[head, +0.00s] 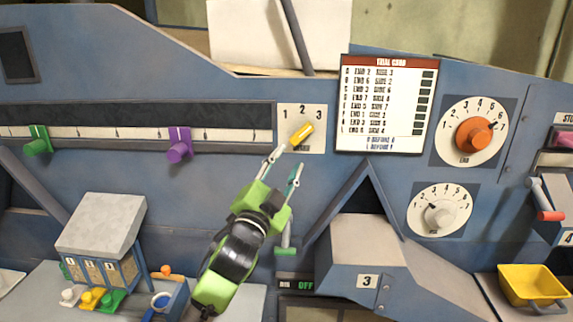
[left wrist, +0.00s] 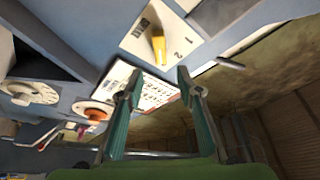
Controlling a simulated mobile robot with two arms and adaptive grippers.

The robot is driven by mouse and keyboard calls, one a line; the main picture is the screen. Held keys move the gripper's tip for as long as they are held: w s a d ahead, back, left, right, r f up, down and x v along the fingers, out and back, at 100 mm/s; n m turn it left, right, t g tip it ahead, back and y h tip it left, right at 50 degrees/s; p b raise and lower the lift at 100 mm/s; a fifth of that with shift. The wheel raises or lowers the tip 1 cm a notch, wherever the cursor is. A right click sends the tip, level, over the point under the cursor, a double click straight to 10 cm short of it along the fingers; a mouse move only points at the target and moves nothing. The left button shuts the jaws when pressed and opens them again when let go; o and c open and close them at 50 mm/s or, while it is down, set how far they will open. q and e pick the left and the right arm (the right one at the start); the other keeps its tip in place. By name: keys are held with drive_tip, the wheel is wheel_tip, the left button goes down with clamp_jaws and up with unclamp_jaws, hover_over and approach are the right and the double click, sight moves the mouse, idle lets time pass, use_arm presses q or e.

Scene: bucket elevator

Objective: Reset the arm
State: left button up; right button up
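My left gripper (head: 284,166) is raised in front of the blue panel, just below the yellow lever (head: 301,133) on the 1-2-3 plate (head: 290,115). Its two fingers are apart with nothing between them. The lever leans up to the right. In the left wrist view the yellow lever (left wrist: 158,47) shows beyond the open fingertips (left wrist: 160,76), seemingly apart from them. My right gripper is in neither view.
A trial card (head: 385,105) hangs to the right, beside an orange dial (head: 475,135) and a grey dial (head: 440,214). Green (head: 37,141) and purple (head: 179,146) sliders sit on a rail at left. A grey hopper box (head: 102,227) and a yellow bucket (head: 530,287) stand lower down.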

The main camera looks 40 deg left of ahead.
use_arm(q)
drive_tip(key=s+d+f+n+g+h, duration=0.1)
drive_tip(key=s+d+f+g, duration=0.1)
drive_tip(key=f, duration=0.6)
drive_tip(key=s+d+f+n+g, duration=0.1)
drive_tip(key=s+d+f+g, duration=0.2)
drive_tip(key=f, duration=0.5)
drive_tip(key=s+d+f+n+g+h, duration=0.1)
drive_tip(key=s+d+f+g, duration=0.1)
drive_tip(key=f, duration=0.6)
drive_tip(key=s+d+f+n+g+h, duration=0.1)
drive_tip(key=s+d+f+g, duration=0.25)
drive_tip(key=s+f, duration=0.35)
drive_tip(key=s+d+f+g+h, duration=0.1)
drive_tip(key=s+d+f+g, duration=0.3)
drive_tip(key=s, duration=0.5)
drive_tip(key=s+d+f+n+g+h, duration=0.1)
drive_tip(key=s+d+f+g+h, duration=0.1)
drive_tip(key=s+d+f, duration=0.55)
wheel_tip(320, 180, down, 26)
drive_tip(key=s+a+g+b, duration=0.1)
drive_tip(key=s+a+b, duration=0.1)
drive_tip(key=a+b, duration=0.15)
drive_tip(key=s+a+f+g+b, duration=0.1)
drive_tip(key=s+a+f+b, duration=0.1)
drive_tip(key=s+f, duration=1.5)
wheel_tip(320, 180, down, 5)
drive_tip(key=shift+s+a+r+m+g+y+b, duration=0.15)
drive_tip(key=shift+s+m+g+y+b, duration=0.2)
drive_tip(key=shift+b, duration=0.4)
